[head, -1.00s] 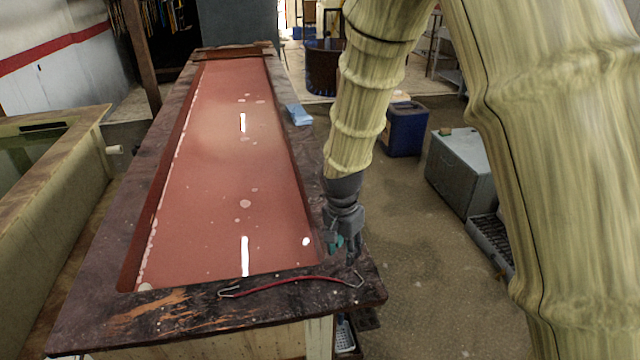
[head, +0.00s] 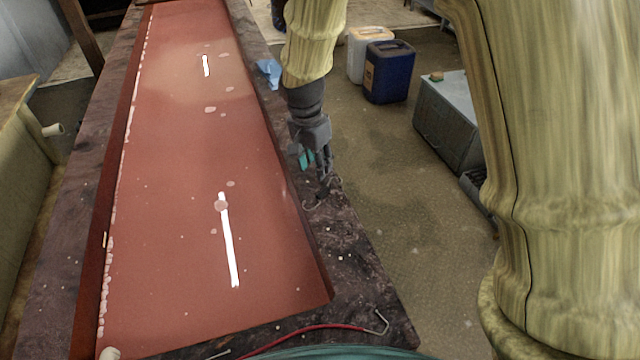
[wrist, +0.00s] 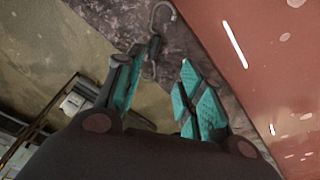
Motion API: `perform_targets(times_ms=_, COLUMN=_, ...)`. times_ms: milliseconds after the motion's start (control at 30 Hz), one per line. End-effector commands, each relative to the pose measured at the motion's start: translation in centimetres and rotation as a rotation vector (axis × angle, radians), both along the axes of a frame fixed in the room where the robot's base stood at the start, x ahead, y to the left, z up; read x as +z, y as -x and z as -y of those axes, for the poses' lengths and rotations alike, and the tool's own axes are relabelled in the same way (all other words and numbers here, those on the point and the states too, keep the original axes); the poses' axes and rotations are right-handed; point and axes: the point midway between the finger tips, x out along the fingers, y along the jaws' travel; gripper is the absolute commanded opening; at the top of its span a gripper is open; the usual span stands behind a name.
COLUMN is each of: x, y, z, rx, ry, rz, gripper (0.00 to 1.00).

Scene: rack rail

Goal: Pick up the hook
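A small metal hook (wrist: 153,46) with curved ends and a dark middle lies on the dark stone-like rim (head: 355,255) of the red-floored table. In the head view the hook (head: 313,204) is small and partly hidden by my gripper (head: 318,174). My gripper points down over the rim, right at the hook. In the wrist view my gripper (wrist: 158,66) is open, with teal pads apart and nothing held between them. The hook appears just past the fingertips, nearer the left finger. I cannot tell whether that finger touches it.
A red cord (head: 310,328) with metal hooked ends lies on the near rim. A blue cloth (head: 268,72) lies on the rim further back. Blue jug (head: 388,72), white jug (head: 362,50) and grey box (head: 450,115) stand on the floor to the right. The red surface (head: 180,180) is mostly clear.

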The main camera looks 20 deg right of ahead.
Motion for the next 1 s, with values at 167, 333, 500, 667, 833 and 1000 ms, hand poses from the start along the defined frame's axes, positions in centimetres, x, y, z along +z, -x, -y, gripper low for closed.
perform_targets(times_ms=167, x=-2.3, y=-0.3, z=0.3, rx=-0.001, ry=0.0, rz=-0.005, gripper=0.38)
perform_targets(times_ms=333, x=-3.9, y=-0.5, z=0.7, rx=-0.002, ry=0.0, rz=-0.004, gripper=0.38)
perform_targets(times_ms=500, x=-4.7, y=-0.5, z=0.8, rx=-0.003, ry=0.0, rz=-0.003, gripper=0.38)
perform_targets(times_ms=667, x=-5.2, y=-0.5, z=1.0, rx=-0.002, ry=0.0, rz=-0.003, gripper=0.38)
perform_targets(times_ms=833, x=-6.6, y=-0.3, z=1.5, rx=-0.003, ry=0.0, rz=-0.006, gripper=0.38)
perform_targets(times_ms=1000, x=-8.2, y=-0.2, z=1.9, rx=-0.002, ry=0.001, rz=-0.005, gripper=0.38)
